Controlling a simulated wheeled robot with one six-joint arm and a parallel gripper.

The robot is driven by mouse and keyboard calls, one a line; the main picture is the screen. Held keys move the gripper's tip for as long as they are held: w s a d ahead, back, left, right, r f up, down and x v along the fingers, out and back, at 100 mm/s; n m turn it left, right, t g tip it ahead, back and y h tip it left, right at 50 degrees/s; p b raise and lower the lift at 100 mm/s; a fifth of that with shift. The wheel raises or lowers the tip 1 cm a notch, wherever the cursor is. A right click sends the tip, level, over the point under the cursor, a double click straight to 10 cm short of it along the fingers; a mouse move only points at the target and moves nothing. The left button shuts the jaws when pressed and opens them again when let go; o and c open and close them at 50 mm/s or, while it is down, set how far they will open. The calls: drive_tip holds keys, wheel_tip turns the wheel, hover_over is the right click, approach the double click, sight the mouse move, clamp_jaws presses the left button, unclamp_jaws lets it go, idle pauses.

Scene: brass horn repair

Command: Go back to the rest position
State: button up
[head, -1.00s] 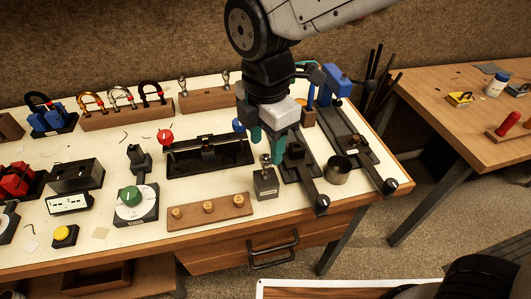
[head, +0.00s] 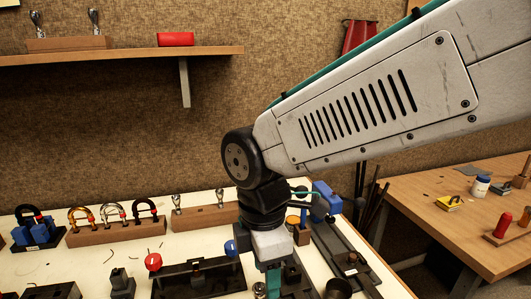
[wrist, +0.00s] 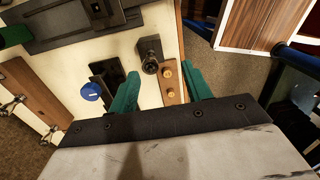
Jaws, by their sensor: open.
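My gripper (head: 270,283) hangs over the workbench (head: 85,262) in the head view, its teal fingers pointing down and their tips near the lower edge of the picture. In the wrist view my gripper (wrist: 161,72) has its two teal fingers spread apart, with nothing held between them. Beyond the gap lie a small black block with a metal knob (wrist: 150,52) and a wooden strip with brass pegs (wrist: 172,88). My arm reaches in from the upper right of the head view.
A blue knob (wrist: 91,90) on a black base is left of the fingers. Black rails (head: 345,262) lie to the right of my gripper. A wooden rack (head: 205,218) stands behind. A wall shelf (head: 120,54) is upper left; a second table (head: 440,222) is right, past a floor gap.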

drive_tip(key=s+d+r+m+t, duration=0.1)
drive_tip(key=s+d+m, duration=0.3)
drive_tip(key=d+m, duration=0.6)
drive_tip(key=s+d+r+m, duration=0.3)
drive_tip(key=s+d+m, duration=0.2)
drive_tip(key=d+m, duration=0.6)
drive_tip(key=shift+d+m+t, duration=0.3)
drive_tip(key=shift+d+t, duration=0.1)
drive_tip(key=shift+d, duration=2.45)
